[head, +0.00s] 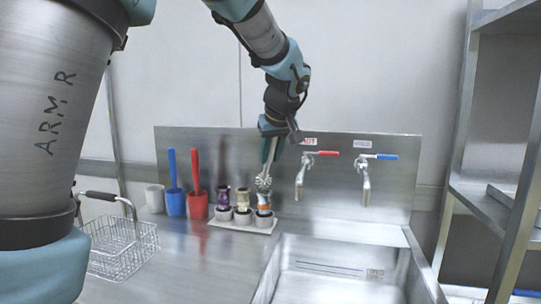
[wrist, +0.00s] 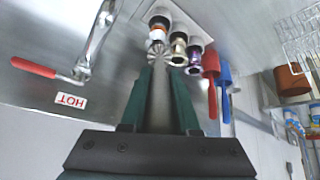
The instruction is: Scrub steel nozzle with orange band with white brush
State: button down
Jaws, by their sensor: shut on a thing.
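My gripper (head: 270,152) points down over the nozzle holder and is shut on the white brush (head: 263,182). In the wrist view the brush's pale handle (wrist: 160,100) lies between the green fingers, with the bristled head beyond the tips. The steel nozzle with orange band (head: 264,202) stands upright in the right cup of the holder (head: 231,228). The brush head is right above this nozzle and overlaps its top; I cannot tell if they touch. In the wrist view the orange band (wrist: 159,28) shows just past the brush head.
A gold-banded nozzle (head: 243,200) and a purple nozzle (head: 222,200) stand to the left. Blue (head: 176,203) and red (head: 198,206) holders with handles stand further left, near a wire basket (head: 122,245). Red-handled (head: 325,153) and blue-handled (head: 380,157) taps overhang the sink (head: 340,285).

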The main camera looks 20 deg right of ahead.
jog(key=w+d, duration=0.1)
jog(key=w+d+p, duration=0.1)
jog(key=shift+w+d, duration=0.15)
jog(key=shift+w, duration=0.15)
dwell(0.5)
jog(key=shift+s+a+b, duration=1.2)
jog(key=shift+s+b, duration=0.1)
jog(key=shift+s, duration=0.1)
jog(key=w+d, duration=0.1)
jog(key=w+d+p, duration=0.1)
jog(key=shift+w+d+f, duration=0.15)
jog(key=shift+w, duration=0.25)
